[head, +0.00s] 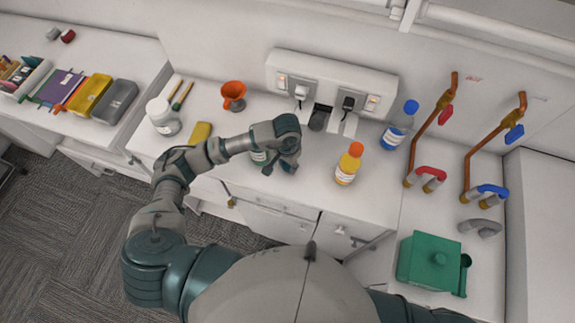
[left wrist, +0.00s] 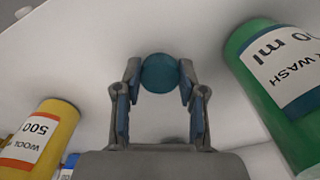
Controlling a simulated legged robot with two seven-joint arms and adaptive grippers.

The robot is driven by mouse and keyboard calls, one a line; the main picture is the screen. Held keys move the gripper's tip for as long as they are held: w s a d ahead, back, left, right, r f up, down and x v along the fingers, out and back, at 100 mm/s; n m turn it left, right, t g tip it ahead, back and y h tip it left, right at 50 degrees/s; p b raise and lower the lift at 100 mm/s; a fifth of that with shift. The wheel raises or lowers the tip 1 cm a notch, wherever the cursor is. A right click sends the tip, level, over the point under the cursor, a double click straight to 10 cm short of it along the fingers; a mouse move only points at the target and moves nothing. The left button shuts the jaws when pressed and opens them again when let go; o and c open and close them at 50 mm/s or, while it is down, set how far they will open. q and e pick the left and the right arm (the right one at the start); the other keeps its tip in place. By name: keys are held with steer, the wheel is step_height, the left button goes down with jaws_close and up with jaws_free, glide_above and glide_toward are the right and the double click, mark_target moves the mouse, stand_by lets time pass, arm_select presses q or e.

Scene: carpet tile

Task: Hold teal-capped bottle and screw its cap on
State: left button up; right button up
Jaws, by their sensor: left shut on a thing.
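My left gripper (head: 280,166) reaches over the white counter. In the left wrist view its two fingers (left wrist: 160,88) are closed on the sides of a round teal cap (left wrist: 160,72). A green bottle with a white label (left wrist: 268,75) stands beside the gripper, apart from the cap, at the right of that view. In the head view only a small part of the green bottle (head: 258,157) shows beneath my left forearm. The bottle's top is hidden or out of frame in both views. My right gripper is not in view.
A yellow bottle with an orange cap (head: 348,165) and a blue bottle (head: 397,126) stand right of the gripper. A white jar (head: 162,116), a yellow sponge-like block (head: 200,133) and an orange funnel (head: 233,95) are left. A socket box (head: 335,72) lines the back; copper pipes (head: 430,130) stand right.

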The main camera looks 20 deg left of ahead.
arm_select(q)
step_height(320, 180, up, 2)
steer(key=shift+r+b, duration=0.15)
steer(key=shift+b, duration=0.35)
steer(key=s+d+r+b, duration=0.1)
steer(key=s+d+b, duration=0.2)
steer(key=s, duration=1.2)
steer(key=shift+s+d+r, duration=0.2)
steer(key=shift+s, duration=0.15)
